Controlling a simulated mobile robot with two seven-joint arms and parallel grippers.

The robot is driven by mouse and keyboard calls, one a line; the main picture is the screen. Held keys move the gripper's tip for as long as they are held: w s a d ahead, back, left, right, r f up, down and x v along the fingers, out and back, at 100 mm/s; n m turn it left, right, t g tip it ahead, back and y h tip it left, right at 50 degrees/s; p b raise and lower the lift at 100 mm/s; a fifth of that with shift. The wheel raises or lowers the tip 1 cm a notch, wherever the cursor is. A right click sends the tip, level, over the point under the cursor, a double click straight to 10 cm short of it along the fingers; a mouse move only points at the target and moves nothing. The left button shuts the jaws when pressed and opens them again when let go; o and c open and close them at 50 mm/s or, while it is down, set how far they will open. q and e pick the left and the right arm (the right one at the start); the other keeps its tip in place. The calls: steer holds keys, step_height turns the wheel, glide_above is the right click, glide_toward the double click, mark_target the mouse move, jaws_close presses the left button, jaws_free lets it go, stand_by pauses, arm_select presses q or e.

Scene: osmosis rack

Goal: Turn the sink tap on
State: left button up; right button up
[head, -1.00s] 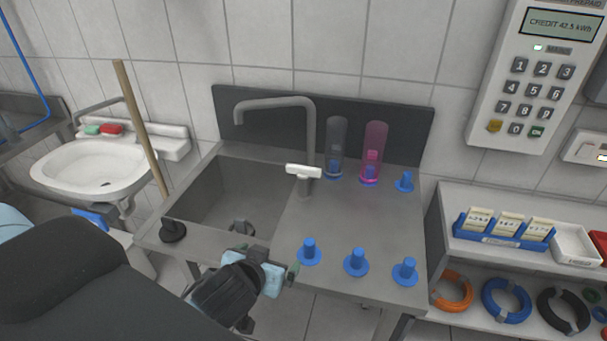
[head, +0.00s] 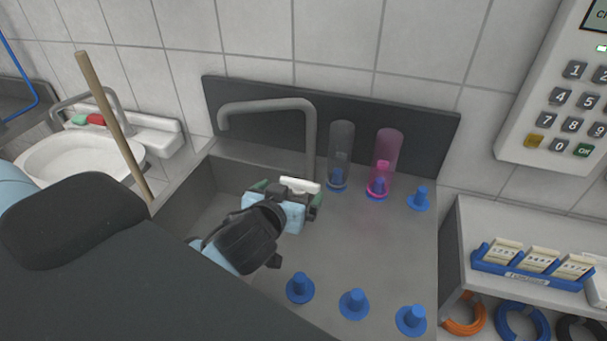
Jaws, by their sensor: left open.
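The grey sink tap (head: 309,125) rises at the back of the steel sink unit, its spout reaching left over the basin (head: 205,205). Its white lever handle (head: 300,185) sticks out at the front of the tap's foot. My left gripper (head: 288,190) is open at the handle, with one finger on each side of it along its length. The gripper body hides the lower front of the tap, and I cannot tell whether the fingers touch the handle. My right gripper is not in view.
A clear tube (head: 340,150) and a pink tube (head: 386,158) stand on blue bases just right of the tap. Several blue pegs, one at the front (head: 300,287), stand on the steel top. A wooden stick (head: 110,120) leans at the left. A dark backsplash (head: 430,140) closes the back.

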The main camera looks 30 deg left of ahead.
mark_target(299, 183)
arm_select(q)
steer(key=x, duration=0.5)
steer(key=shift+w, duration=0.1)
steer(key=shift+x, duration=1.15)
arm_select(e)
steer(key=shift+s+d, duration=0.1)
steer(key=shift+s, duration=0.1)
arm_select(q)
steer(key=c, duration=0.8)
